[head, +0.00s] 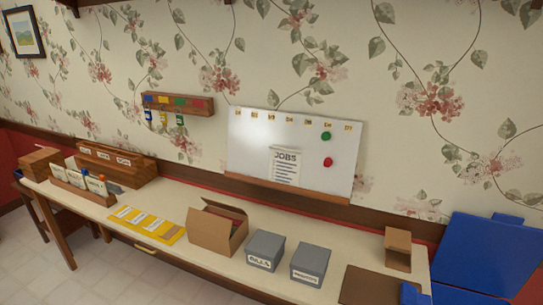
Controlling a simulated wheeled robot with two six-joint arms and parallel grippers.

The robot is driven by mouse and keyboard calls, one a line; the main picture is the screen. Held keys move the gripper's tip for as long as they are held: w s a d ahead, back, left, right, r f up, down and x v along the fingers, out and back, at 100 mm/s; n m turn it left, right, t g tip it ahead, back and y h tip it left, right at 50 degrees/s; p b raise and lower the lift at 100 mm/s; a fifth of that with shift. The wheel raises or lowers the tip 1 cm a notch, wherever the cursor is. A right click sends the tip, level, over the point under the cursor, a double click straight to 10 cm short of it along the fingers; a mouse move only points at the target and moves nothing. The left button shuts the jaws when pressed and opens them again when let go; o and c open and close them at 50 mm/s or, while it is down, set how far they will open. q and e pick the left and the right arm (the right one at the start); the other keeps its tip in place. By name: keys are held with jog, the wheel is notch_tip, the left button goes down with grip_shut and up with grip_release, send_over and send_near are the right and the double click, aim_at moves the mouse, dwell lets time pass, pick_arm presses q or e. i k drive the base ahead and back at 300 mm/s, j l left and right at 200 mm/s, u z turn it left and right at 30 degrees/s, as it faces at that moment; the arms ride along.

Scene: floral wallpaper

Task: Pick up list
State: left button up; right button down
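A white paper list headed JOBS (286,170) is upright against the lower middle of a whiteboard (248,150) on the wall. Its lower edge is close to the board's wooden ledge (300,192); I cannot tell whether it rests there or is fixed to the board. Nothing covers the list.
Below stands a long table (185,210) with a wooden letter box (125,167), yellow labelled strip (147,224), open cardboard box (215,232), two grey boxes (265,249) (311,264) and small brown box (397,250). A key rack (178,103) hangs left of the board.

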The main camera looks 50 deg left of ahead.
aim_at(284, 167)
jog(key=k+j, duration=0.1)
jog(key=j, duration=0.35)
jog(key=k+j, duration=0.1)
jog(key=j, duration=0.35)
jog(key=k+j, duration=0.1)
jog(key=j, duration=0.35)
jog(key=k+j, duration=0.1)
jog(key=j, duration=0.35)
